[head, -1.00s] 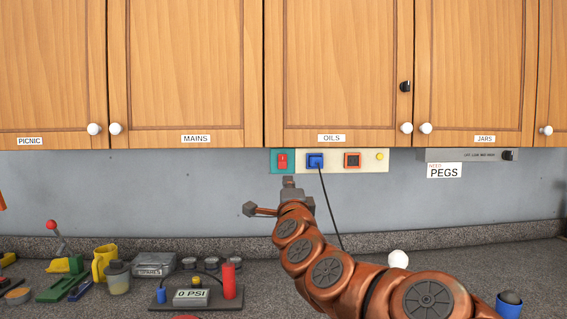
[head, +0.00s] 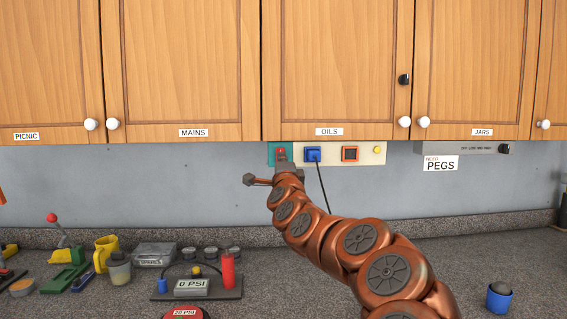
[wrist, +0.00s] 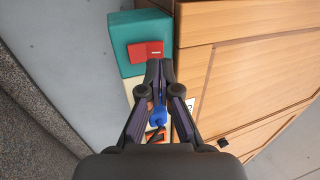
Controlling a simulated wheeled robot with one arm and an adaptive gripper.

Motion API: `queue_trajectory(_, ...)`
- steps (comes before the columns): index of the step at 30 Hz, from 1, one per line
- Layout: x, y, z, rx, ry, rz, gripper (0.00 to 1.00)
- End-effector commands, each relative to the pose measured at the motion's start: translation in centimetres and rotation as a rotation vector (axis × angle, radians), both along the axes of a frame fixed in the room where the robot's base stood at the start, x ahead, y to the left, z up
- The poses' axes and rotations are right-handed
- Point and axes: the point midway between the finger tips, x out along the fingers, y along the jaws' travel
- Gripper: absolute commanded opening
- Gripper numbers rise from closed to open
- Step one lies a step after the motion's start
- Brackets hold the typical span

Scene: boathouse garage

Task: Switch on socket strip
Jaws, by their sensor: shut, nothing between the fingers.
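The socket strip (head: 365,157) is mounted on the wall just under the cabinets. Its teal left end (head: 271,152) carries a red rocker switch (head: 281,150), partly hidden by my gripper in the head view. In the wrist view the red switch (wrist: 142,51) shows a white line mark on the teal block (wrist: 124,28). My gripper (head: 283,159) is shut and empty. In the wrist view its fingertips (wrist: 160,66) are at the lower right edge of the switch; I cannot tell whether they touch it. A blue plug (head: 313,154) sits in the strip.
Cabinet doors (head: 330,70) overhang closely.

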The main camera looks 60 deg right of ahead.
Motion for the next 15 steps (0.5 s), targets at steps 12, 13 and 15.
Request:
queue_trajectory(12, 1.9, -2.3, 1.0, 0.001, -0.001, 0.000, 0.00)
queue_trajectory(13, 1.9, -2.3, 1.0, 0.001, -0.001, 0.000, 0.00)
queue_trajectory(15, 1.9, -2.4, 1.0, 0.001, -0.001, 0.001, 0.00)
